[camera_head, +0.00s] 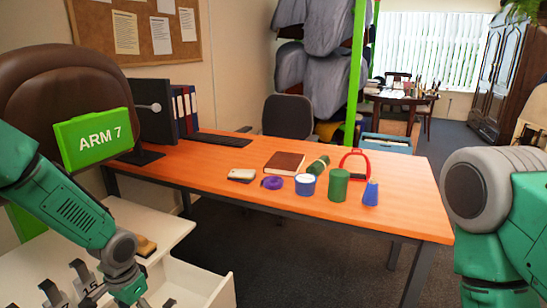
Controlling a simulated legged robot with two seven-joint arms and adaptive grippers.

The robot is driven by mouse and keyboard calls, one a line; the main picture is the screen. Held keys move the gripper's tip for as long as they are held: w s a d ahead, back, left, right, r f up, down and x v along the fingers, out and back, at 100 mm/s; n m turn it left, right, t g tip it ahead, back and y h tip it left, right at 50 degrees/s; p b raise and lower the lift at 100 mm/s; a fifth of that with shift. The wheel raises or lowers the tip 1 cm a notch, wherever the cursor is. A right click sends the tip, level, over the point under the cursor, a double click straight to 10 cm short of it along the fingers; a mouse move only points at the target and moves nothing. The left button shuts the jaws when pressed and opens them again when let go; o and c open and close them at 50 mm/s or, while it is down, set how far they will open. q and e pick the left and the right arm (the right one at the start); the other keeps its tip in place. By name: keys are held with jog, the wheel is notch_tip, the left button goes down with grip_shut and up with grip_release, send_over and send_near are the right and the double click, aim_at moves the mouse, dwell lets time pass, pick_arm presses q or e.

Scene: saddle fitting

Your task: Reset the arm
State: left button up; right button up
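A green block with "ARM 7" in white letters (95,138) is at the left, in front of a brown leather saddle-like shape (62,82). My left arm comes in from the left, below the green block, and bends down to the bottom edge. Its gripper is out of the picture. My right arm stands at the right edge, and its gripper is also out of the picture. What supports the green block is mostly hidden behind my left arm.
An orange desk (400,205) holds a monitor (153,112), keyboard, brown book (284,163), tape roll, green cylinder (338,185) and blue spray-like item (371,193). A white unit (160,220) with an open drawer is lower left. A green post (357,75) stands behind the desk.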

pick_arm(q)
jog(key=s+d+f+n+h+b, duration=0.1)
jog(key=s+d+f, duration=0.2)
jog(key=s+f, duration=0.4)
jog(key=s+d+f+n+h+b, duration=0.1)
jog(key=s+d+f, duration=0.25)
jog(key=s, duration=0.55)
jog(key=s+a+f+n+y+b, duration=0.2)
jog(key=s+a, duration=0.1)
jog(key=s, duration=1.1)
jog(key=shift+t, duration=0.3)
jog(key=shift+w+a+f, duration=0.1)
jog(key=shift+w+f, duration=0.05)
